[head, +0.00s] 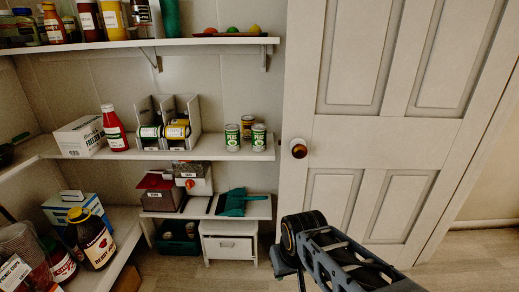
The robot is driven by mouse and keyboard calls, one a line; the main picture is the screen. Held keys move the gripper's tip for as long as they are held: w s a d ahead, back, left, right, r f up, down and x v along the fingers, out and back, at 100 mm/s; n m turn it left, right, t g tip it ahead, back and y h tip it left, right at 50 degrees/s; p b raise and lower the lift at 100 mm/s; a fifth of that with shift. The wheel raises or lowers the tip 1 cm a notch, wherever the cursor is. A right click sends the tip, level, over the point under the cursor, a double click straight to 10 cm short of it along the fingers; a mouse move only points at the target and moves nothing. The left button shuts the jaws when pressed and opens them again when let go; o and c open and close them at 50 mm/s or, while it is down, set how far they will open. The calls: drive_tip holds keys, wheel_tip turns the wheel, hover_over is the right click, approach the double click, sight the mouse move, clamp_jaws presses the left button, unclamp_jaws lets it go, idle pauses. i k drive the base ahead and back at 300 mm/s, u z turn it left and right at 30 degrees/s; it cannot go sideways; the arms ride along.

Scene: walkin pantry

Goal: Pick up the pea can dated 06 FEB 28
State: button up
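Two green-and-white pea cans stand upright at the right end of the middle shelf in the head view: a left one (232,138) and a right one (259,137). Any dates on them are too small to read. Another can (247,122) with a yellowish-brown label stands just behind and between them. A can with green on its label (150,132) lies in the white dispenser; I cannot tell whether it holds peas. Part of my dark arm shows at the lower right, below and apart from the cans. My gripper's fingers are not visible.
The white dispenser (165,110) also holds a yellow can (177,131). A red ketchup bottle (115,128) and a white box (80,137) stand farther left. The upper shelf (215,41) overhangs the cans. A closed door (400,135) with a brass knob (298,148) is right.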

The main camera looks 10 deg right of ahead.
sight(143, 132)
drive_tip(key=u, duration=0.85)
drive_tip(key=i, duration=1.25)
drive_tip(key=u, duration=1.65)
